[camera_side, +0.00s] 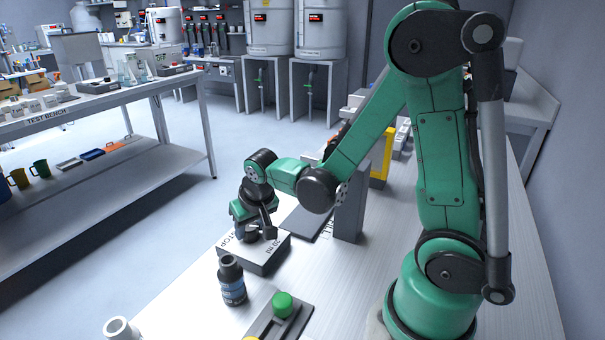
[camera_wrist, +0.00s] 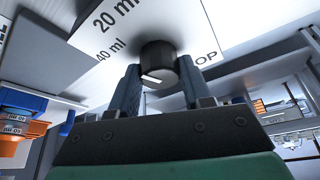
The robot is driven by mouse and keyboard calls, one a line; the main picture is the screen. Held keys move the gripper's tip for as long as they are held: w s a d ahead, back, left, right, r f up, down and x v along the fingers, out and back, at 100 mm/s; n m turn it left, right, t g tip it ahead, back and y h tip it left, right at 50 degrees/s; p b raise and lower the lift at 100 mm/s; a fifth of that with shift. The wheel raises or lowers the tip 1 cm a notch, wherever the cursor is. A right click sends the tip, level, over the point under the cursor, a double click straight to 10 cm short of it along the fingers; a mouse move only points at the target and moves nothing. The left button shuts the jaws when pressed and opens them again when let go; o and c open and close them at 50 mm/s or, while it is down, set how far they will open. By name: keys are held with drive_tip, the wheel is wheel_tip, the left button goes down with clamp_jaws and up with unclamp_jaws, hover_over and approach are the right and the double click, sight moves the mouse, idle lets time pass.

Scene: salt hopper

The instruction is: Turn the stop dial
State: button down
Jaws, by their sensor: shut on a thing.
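The stop dial is a black round knob (camera_wrist: 158,64) with a white pointer line, on a white face marked "20 ml", "40 ml" and a partly hidden word ending in "OP". The dial's box (camera_side: 266,256) stands on the bench in the side view, with "STOP" lettering on its top. My gripper (camera_wrist: 160,82) is shut on the dial, one finger on each side of it. In the side view my gripper (camera_side: 252,232) points down at the box and hides the knob.
A dark bottle with a label (camera_side: 231,280) stands in front of the box. A grey upright block (camera_side: 350,205) stands behind the box, and a yellow object (camera_side: 381,163) is farther back.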

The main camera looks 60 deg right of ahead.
sight(250, 227)
drive_tip(key=shift+m+g+h, duration=0.4)
drive_tip(key=shift+m+h, duration=0.3)
drive_tip(key=shift+m, duration=1.3)
drive_tip(key=shift+c, duration=1.9)
unclamp_jaws()
drive_tip(key=shift+v, duration=2.8)
drive_tip(key=shift+a, duration=0.1)
